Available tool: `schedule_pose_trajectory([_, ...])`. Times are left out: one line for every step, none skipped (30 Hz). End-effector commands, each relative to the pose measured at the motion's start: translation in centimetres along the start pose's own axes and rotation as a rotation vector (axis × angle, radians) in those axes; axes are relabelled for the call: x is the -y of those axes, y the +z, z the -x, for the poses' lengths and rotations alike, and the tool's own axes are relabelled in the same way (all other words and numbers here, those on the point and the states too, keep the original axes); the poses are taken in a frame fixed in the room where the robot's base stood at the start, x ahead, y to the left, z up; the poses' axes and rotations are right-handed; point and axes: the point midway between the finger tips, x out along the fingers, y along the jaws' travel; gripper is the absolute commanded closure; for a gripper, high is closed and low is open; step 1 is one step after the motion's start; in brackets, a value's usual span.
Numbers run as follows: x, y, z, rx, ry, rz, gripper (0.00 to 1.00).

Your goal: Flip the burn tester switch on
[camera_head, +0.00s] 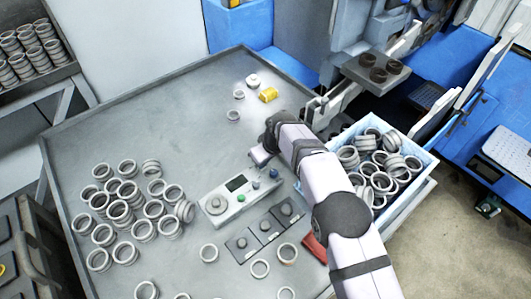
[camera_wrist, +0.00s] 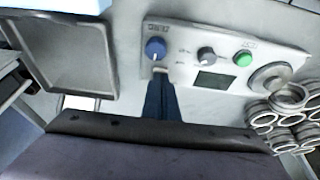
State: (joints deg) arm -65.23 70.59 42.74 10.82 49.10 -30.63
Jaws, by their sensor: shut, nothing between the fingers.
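The burn tester (camera_head: 227,198) is a light grey box in the middle of the table. In the wrist view its panel (camera_wrist: 222,58) carries a blue knob (camera_wrist: 155,47), a grey knob (camera_wrist: 206,55), a green button (camera_wrist: 243,58), a dark screen and a round metal seat (camera_wrist: 270,76). The blue knob (camera_head: 273,173) also shows at the box's right end in the head view. My gripper (camera_head: 259,160) is just above that end. In the wrist view my gripper (camera_wrist: 160,74) is shut and empty, its tips right by the blue knob. Whether they touch it cannot be told.
Many metal rings (camera_head: 120,211) lie on the table left of the tester. Dark square blocks (camera_head: 265,229) stand in front of it. A blue-white crate (camera_head: 418,181) full of rings is at the right. A yellow item (camera_head: 268,94) lies behind. The table's back left is clear.

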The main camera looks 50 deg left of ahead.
Motion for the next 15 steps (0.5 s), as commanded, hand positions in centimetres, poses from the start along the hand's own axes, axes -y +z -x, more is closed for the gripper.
schedule_pose_trajectory([0.1, 0.4, 0.1, 0.013, -0.004, -0.001, 1.0])
schedule_pose_trajectory([0.1, 0.3, 0.4, 0.012, -0.004, -0.001, 1.0])
schedule_pose_trajectory([0.1, 0.1, 0.9, 0.01, -0.003, -0.001, 1.0])
schedule_pose_trajectory([0.1, 0.0, 1.4, 0.009, -0.003, -0.001, 1.0])
schedule_pose_trajectory([0.1, -0.2, 1.9, 0.006, -0.002, 0.0, 1.0])
schedule_pose_trajectory([0.0, -0.4, 2.5, 0.003, -0.001, 0.0, 1.0])
schedule_pose_trajectory([0.0, -0.5, 3.1, 0.002, 0.0, 0.0, 1.0])
schedule_pose_trajectory([0.0, -0.7, 3.6, 0.001, 0.0, 0.0, 1.0])
schedule_pose_trajectory([0.0, -0.9, 4.5, -0.002, 0.001, 0.0, 1.0])
schedule_pose_trajectory([0.0, -0.8, 4.6, -0.002, 0.001, 0.0, 1.0])
schedule_pose_trajectory([0.0, -0.8, 4.8, -0.003, 0.002, 0.0, 1.0])
schedule_pose_trajectory([0.0, -0.8, 5.4, -0.004, 0.002, 0.0, 1.0])
schedule_pose_trajectory([0.0, -0.8, 5.8, -0.004, 0.002, 0.0, 1.0])
schedule_pose_trajectory([0.0, -0.8, 6.3, -0.004, 0.002, 0.0, 1.0])
schedule_pose_trajectory([0.0, -0.8, 7.0, -0.005, 0.002, 0.0, 1.0])
